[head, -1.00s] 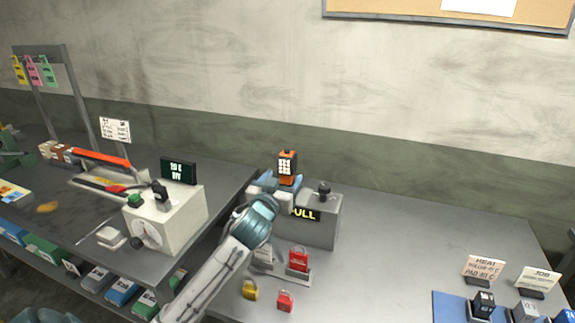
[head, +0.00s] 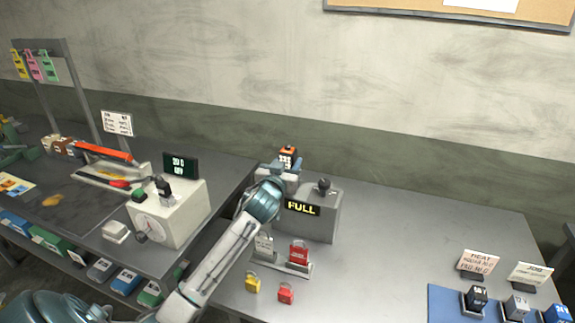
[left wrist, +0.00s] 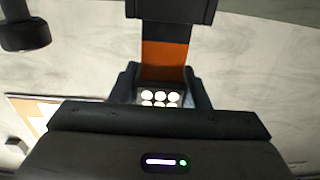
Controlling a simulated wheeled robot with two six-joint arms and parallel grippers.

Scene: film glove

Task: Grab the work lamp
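The work lamp (head: 288,153) is a small upright orange and black block with a lit panel of white lights. It stands behind the grey box with the FULL display. My left gripper (head: 282,168) is at the lamp, and its fingers hide the lamp's lower part in the head view. In the left wrist view the lamp (left wrist: 163,55) is between the two dark fingers (left wrist: 161,88), which lie close against both its sides, with no clear gap. The lamp's foot is hidden. My right gripper is not in view.
The grey FULL box (head: 318,225) stands just right of my left gripper. Padlocks (head: 285,292) lie in front of it. A cream dial box (head: 178,215) stands on the left bench. A blue mat (head: 447,303) is at the lower right. The middle right of the bench is clear.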

